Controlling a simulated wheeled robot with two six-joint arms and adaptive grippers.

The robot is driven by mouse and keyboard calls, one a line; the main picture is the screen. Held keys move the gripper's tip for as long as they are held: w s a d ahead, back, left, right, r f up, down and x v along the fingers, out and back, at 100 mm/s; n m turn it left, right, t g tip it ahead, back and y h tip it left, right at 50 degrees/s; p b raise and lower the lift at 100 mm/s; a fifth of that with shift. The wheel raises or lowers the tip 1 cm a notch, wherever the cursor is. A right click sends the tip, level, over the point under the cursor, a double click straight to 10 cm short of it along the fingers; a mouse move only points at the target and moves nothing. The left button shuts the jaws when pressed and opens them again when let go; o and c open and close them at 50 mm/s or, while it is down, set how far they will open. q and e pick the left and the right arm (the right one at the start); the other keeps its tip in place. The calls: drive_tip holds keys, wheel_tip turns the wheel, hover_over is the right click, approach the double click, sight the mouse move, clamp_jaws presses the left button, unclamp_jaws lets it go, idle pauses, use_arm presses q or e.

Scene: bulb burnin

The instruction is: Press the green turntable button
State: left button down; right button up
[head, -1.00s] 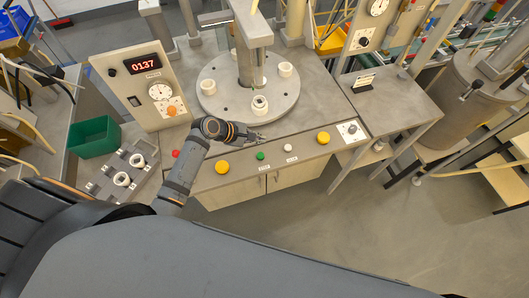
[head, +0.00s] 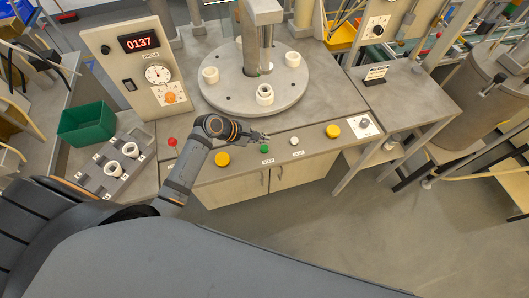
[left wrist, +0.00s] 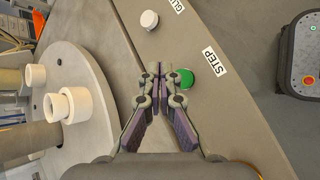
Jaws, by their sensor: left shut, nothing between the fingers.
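The green button (head: 265,148) sits on the sloped front panel of the turntable bench, above a small label. In the left wrist view the green button (left wrist: 187,78) shows just right of my fingertips, beside the label STEP (left wrist: 214,76). My left gripper (head: 264,138) is shut and empty, its tips close behind the green button in the head view. In the left wrist view its fingertips (left wrist: 157,70) are together over the grey panel, apart from the button sideways; their height above the panel is hard to tell. My right gripper is not in view.
A white button (head: 294,141) is right of the green one. Yellow buttons (head: 222,158) (head: 333,131) and a red knob (head: 172,142) share the panel. The round turntable (head: 235,98) with white sockets stands behind. A green bin (head: 86,122) is at left.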

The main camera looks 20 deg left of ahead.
sight(262, 148)
use_arm(q)
wheel_tip(262, 148, down, 2)
drive_tip(key=shift+f, duration=0.3)
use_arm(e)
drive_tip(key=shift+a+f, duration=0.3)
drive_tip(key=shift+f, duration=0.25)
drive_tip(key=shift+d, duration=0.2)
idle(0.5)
use_arm(q)
drive_tip(key=shift+f, duration=0.35)
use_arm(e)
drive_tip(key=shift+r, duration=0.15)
